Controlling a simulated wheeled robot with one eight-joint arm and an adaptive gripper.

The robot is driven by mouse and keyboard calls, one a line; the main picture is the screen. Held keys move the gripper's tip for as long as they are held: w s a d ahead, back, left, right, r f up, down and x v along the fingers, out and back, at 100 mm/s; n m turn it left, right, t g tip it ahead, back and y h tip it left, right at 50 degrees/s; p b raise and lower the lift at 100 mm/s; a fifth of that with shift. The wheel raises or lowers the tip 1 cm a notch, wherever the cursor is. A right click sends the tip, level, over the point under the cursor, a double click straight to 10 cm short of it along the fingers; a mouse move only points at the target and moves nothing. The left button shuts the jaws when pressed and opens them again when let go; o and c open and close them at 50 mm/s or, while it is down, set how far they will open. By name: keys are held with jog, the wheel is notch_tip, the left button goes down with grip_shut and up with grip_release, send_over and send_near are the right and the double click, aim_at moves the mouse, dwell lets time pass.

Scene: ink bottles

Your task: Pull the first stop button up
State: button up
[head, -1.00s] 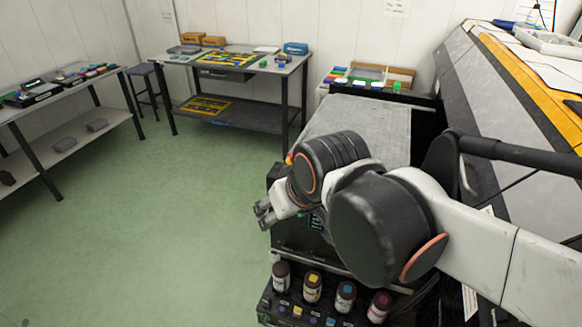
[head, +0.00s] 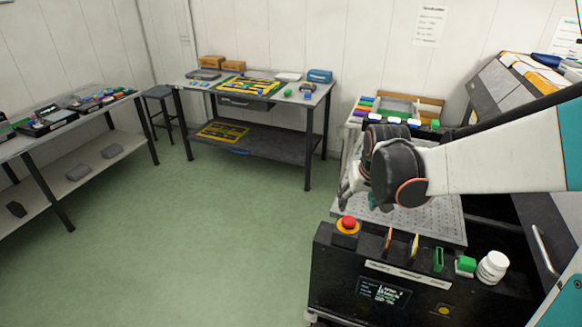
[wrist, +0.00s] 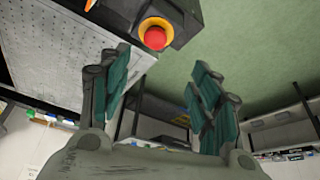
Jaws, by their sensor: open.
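The stop button (head: 348,222) is a red mushroom button on a yellow ring, at the top left corner of a black control box (head: 330,262). In the wrist view the red button (wrist: 155,38) is near the top middle, ahead of and between the lines of my fingers. My gripper (head: 357,197) is just above and behind the button in the head view, partly hidden by my own wrist. In the wrist view my gripper (wrist: 162,85) has its teal-padded fingers wide apart with nothing between them. It does not touch the button.
A perforated metal plate (head: 440,215) lies behind. Work tables (head: 255,85) stand at the back and left. Green floor is free to the left.

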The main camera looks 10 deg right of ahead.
aim_at(349, 219)
jog(key=b+x, duration=0.1)
jog(key=x, duration=0.3)
jog(key=b+x, duration=0.1)
jog(key=x, duration=0.4)
jog(key=d+b+x, duration=0.1)
jog(key=x, duration=0.4)
jog(key=shift+f, duration=0.15)
grip_shut()
jog(key=shift+r, duration=0.7)
grip_release()
jog(key=shift+s+a+r, duration=0.1)
jog(key=v, duration=1.1)
jog(key=shift+r, duration=0.35)
